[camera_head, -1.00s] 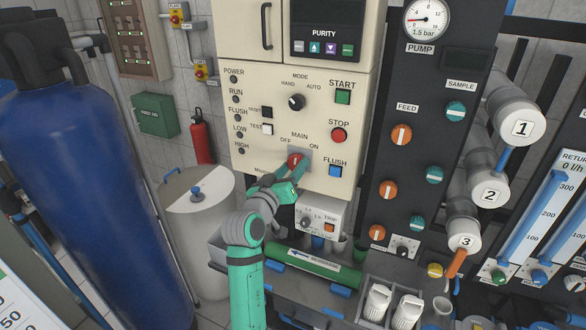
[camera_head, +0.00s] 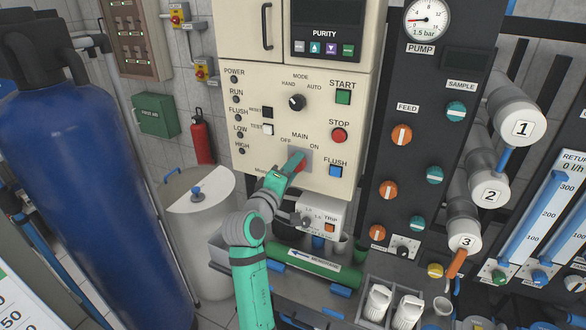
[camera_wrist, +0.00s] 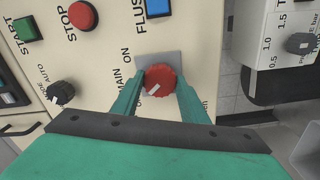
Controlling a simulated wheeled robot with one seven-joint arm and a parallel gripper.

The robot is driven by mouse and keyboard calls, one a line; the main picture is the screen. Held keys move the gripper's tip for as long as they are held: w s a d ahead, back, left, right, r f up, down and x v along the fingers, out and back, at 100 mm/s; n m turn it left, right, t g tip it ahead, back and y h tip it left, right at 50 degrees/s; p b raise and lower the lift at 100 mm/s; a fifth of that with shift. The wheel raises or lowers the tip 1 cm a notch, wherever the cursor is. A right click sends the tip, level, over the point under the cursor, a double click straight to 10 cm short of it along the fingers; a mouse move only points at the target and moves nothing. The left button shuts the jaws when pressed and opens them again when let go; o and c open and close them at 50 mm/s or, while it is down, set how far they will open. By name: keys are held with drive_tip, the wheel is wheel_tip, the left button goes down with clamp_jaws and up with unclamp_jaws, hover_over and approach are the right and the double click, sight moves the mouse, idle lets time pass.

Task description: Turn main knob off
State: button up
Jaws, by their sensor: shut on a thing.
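The red main knob (camera_wrist: 160,80) sits on a grey plate (camera_wrist: 178,61) on the cream panel. In the wrist view its white mark points to the lower left, away from the ON label (camera_wrist: 126,55). The OFF label shows in the head view (camera_head: 286,140). My gripper (camera_wrist: 158,86) is shut on the knob, with one green finger on each side of it. In the head view my gripper (camera_head: 297,165) reaches up to the knob from below left and hides part of it.
The mode knob (camera_head: 297,102), green start button (camera_head: 343,97), red stop button (camera_head: 339,135) and blue flush button (camera_head: 335,171) are close by on the panel. A small control box (camera_head: 325,213) with a trip switch is just below.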

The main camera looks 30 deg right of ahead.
drive_tip(key=shift+w+a+n, duration=0.1)
drive_tip(key=shift+a+n, duration=0.05)
drive_tip(key=shift+n, duration=0.45)
drive_tip(key=o, duration=1.1)
drive_tip(key=v, duration=1.1)
drive_tip(key=shift+f, duration=0.1)
